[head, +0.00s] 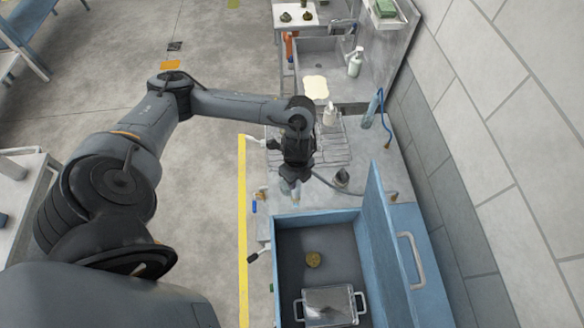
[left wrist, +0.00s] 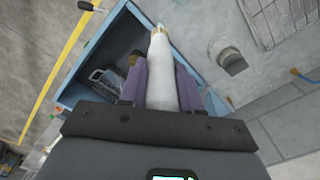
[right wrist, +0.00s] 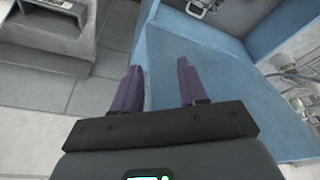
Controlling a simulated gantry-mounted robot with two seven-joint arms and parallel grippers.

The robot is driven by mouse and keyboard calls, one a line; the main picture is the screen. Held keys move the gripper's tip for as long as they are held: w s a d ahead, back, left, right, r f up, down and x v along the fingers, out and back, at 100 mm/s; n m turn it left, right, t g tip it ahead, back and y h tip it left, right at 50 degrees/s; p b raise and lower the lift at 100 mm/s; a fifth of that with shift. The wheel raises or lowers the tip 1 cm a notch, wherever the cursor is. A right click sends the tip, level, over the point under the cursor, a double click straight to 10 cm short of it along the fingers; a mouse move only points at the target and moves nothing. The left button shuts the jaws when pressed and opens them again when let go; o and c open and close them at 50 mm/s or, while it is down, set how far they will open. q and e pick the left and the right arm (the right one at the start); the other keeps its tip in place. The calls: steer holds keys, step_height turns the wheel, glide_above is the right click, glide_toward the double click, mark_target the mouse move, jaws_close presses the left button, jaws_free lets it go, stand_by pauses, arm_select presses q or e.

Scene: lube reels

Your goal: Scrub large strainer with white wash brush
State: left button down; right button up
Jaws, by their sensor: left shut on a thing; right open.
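My left gripper (head: 291,181) is shut on a white tapered thing with a pale blue tip, which looks like the white wash brush (left wrist: 160,75). It holds the brush just beyond the far edge of the blue tub (head: 318,216) in the head view; the brush's far end is hard to make out. A grey metal box-shaped piece with two side handles, possibly the large strainer (head: 329,302), sits on the tub's floor. My right gripper (right wrist: 158,75) is open and empty near a blue panel (right wrist: 190,45).
The tub's blue lid (head: 383,225) stands raised on its right. A tiled wall (head: 500,130) bounds the right. Open floor lies left.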

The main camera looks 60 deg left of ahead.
arm_select(q)
steer(key=s+d+f, duration=0.1)
steer(key=d, duration=0.8)
steer(key=s+d+f, duration=0.1)
steer(key=d, duration=0.9)
steer(key=shift+s+d+f, duration=0.2)
steer(key=shift+s+f, duration=0.05)
steer(key=shift+f, duration=0.05)
step_height(320, 180, down, 17)
steer(key=b, duration=1)
stand_by(0.5)
steer(key=shift+s, duration=0.1)
stand_by(0.6)
steer(key=shift+f+b, duration=0.4)
steer(key=shift+f, duration=0.1)
steer(key=shift+a, duration=0.15)
